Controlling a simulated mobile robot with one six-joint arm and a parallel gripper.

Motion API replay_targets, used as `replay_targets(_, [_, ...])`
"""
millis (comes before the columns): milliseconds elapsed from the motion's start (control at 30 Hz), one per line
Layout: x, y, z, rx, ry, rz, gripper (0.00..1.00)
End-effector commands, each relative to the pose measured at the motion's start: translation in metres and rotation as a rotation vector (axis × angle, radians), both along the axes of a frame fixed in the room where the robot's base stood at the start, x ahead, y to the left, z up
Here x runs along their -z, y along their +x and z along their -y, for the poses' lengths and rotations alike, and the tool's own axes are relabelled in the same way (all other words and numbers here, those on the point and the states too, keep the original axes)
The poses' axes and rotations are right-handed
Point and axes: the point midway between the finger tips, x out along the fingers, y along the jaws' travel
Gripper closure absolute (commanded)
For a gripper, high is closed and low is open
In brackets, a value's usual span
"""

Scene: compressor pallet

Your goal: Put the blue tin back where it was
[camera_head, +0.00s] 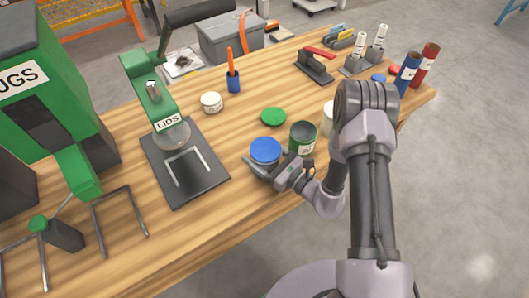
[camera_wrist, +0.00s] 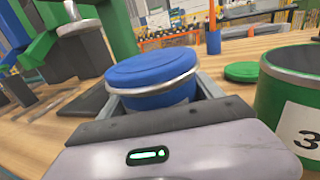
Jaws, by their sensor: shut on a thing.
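The blue tin (camera_head: 265,150) stands near the front edge of the wooden bench, with a blue lid on top. In the wrist view the blue tin (camera_wrist: 152,75) shows a silver rim under its lid and looks tilted in the picture. My gripper (camera_head: 262,168) is shut around its lower body, one finger on each side; it also shows in the wrist view (camera_wrist: 160,100). The tin's base is hidden by my gripper, so I cannot tell whether it touches the bench.
An open green tin (camera_head: 303,140) stands close right of my gripper, with a green lid (camera_head: 273,117) behind it. The green LIDS press (camera_head: 150,85) and its dark base plate (camera_head: 205,180) are to the left.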

Motion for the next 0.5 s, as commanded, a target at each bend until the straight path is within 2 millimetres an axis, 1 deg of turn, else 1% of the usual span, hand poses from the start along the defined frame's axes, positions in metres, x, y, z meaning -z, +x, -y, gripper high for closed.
replay_targets(33, [0.0075, -0.0012, -0.0023, 0.000, 0.000, 0.000, 0.74])
replay_targets(267, [0.0050, -0.0013, -0.0027, 0.002, -0.001, 0.002, 0.74])
replay_targets(400, [0.0099, -0.0011, -0.0026, 0.002, -0.001, 0.001, 0.74])
replay_targets(433, [0.0093, -0.0013, -0.0026, 0.002, -0.001, 0.001, 0.21])
replay_targets(500, [0.0085, -0.0012, -0.0025, 0.002, -0.001, 0.001, 0.07])
